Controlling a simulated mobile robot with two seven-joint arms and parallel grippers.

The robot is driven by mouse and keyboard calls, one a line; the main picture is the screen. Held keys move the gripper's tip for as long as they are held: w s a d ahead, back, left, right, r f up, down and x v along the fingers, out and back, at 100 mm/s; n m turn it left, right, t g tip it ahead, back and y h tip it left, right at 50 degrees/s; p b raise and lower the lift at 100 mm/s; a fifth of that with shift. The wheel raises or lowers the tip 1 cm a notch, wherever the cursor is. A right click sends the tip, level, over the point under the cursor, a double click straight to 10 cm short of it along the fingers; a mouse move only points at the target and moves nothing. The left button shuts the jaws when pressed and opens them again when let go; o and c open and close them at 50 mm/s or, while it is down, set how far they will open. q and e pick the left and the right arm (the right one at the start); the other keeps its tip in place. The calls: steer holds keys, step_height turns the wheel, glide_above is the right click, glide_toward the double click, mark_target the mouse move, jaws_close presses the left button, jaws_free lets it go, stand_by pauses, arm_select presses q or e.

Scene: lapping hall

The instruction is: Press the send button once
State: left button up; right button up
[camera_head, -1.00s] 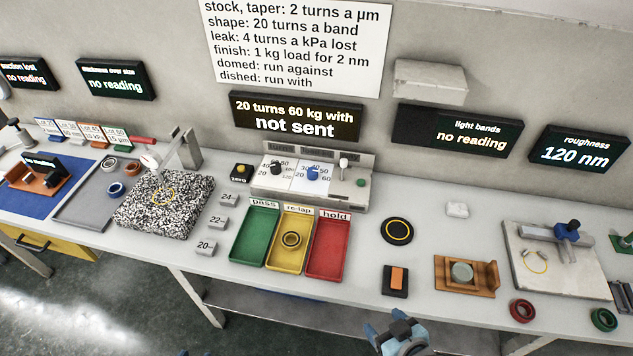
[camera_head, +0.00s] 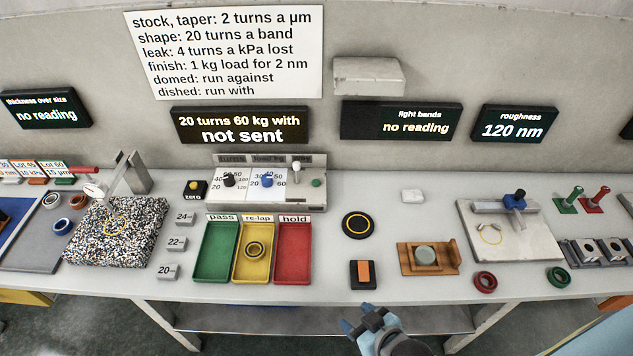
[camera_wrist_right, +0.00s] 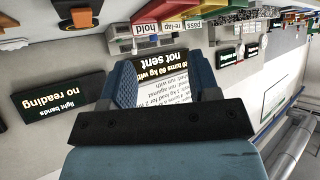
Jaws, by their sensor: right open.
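The control box (camera_head: 270,196) stands at the back of the bench with a black knob (camera_head: 229,180), a blue knob (camera_head: 267,181) and a white-topped lever (camera_head: 296,172). A small green button (camera_head: 317,183) sits at its right end; its label is unreadable, so I cannot confirm it is the send button. The display above (camera_head: 240,125) reads "20 turns 60 kg with not sent". My right gripper (camera_head: 361,319) is open and empty at the bench's front edge, well apart from the box. In the right wrist view its blue fingers (camera_wrist_right: 164,84) stand apart. My left gripper is not in view.
Green, yellow and red trays (camera_head: 293,253) lie before the box; a ring sits in the yellow one. An orange rocker switch (camera_head: 363,273) and a round black pad (camera_head: 358,226) are to their right. A wooden fixture (camera_head: 405,258) stands further right.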

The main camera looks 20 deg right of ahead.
jaws_close()
stand_by(0.5)
stand_by(0.3)
stand_by(0.6)
